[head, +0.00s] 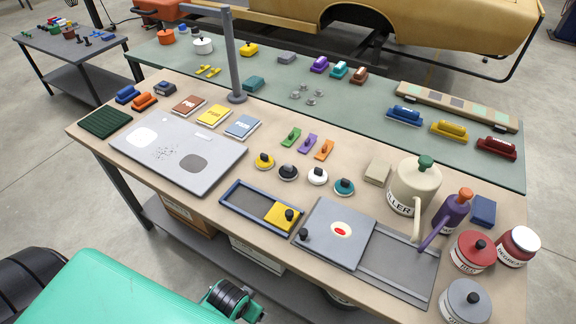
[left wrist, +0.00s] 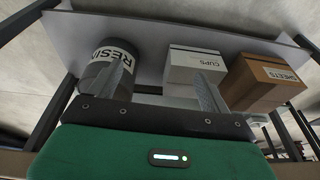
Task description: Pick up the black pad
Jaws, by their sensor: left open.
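The black pad (head: 288,172) is a round disc with a dark knob. It lies on the tan bench top in a row of similar pads, between a yellow pad (head: 264,161) and a white pad (head: 317,176). A teal pad (head: 344,187) is at the right end of the row. My left gripper (left wrist: 163,72) shows only in the left wrist view. It is open and empty, its two fingers apart in front of a grey shelf, and the black pad is not in that view. My right gripper is in neither view.
On the shelf (left wrist: 155,30) are a RESIN can (left wrist: 103,78), a white CUPS box (left wrist: 190,72) and a brown SHEETS box (left wrist: 262,85). Near the pads are upright stamps (head: 307,143), a blue-framed tray (head: 245,205) and a grey plate (head: 180,155). A grey post (head: 230,60) rises behind.

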